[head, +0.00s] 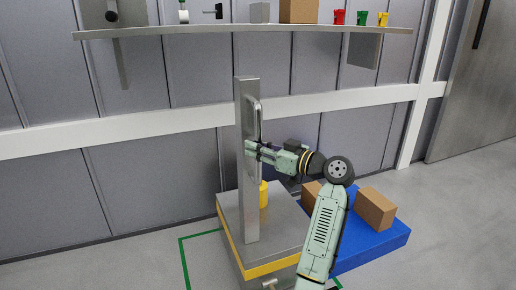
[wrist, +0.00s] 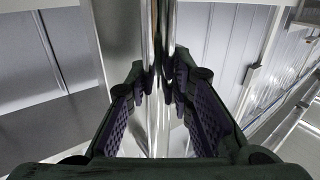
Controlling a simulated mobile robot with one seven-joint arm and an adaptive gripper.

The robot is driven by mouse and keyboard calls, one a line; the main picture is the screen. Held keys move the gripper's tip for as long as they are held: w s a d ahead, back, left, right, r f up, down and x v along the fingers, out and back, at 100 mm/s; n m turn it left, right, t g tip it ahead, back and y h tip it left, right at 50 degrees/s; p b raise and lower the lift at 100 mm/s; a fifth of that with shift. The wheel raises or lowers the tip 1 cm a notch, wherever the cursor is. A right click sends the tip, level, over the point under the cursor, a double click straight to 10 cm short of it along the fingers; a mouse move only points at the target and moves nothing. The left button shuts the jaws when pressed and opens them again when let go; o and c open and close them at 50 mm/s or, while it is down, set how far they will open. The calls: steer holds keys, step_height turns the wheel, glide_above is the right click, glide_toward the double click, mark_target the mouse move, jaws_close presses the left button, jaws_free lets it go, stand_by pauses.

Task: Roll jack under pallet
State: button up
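The jack has a grey steel platform base (head: 283,232) with a yellow band and a tall flat post (head: 247,190). A shiny vertical handle (head: 259,112) runs along the post. My gripper (head: 252,147) is at this handle, reaching it from the right. In the wrist view, the fingers (wrist: 161,84) are on either side of the shiny bar (wrist: 158,30), with their tips appearing to press on it. The blue pallet (head: 372,248) is on the floor right of the jack, partly hidden by my arm. Brown boxes (head: 376,208) stand on it.
A yellow cylinder (head: 264,194) stands on the jack's platform beside the post. A green outline (head: 184,262) marks the floor around the jack. A wall shelf (head: 230,30) with several small items hangs above. Floor at the right (head: 460,200) is clear.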

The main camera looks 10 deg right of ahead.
steer(key=o, duration=0.4)
steer(key=shift+s+d, duration=0.1)
steer(key=shift+d, duration=0.05)
steer(key=v, duration=1.1)
steer(key=shift+s+d, duration=0.25)
steer(key=shift+s, duration=0.05)
